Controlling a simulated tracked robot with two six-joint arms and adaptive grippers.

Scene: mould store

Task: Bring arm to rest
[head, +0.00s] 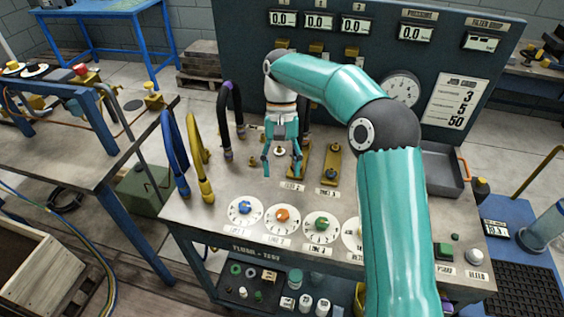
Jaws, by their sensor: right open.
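My right arm comes in from the lower right, bends at the elbow and reaches over the bench. My right gripper (282,163) points down above the bench top (205,215). Its two fingers are apart and I see nothing held between them. It is close to the brass fittings near the middle of the bench; I cannot tell whether it touches any. My left gripper does not show.
Blue hose (175,155), yellow hose (199,160) and dark hose (229,115) stand left of my gripper. Dials with a blue knob (243,208), an orange knob (282,214) and a green knob (321,223) line the front. A gauge panel (240,45) rises behind. A grey tray (441,168) is at right.

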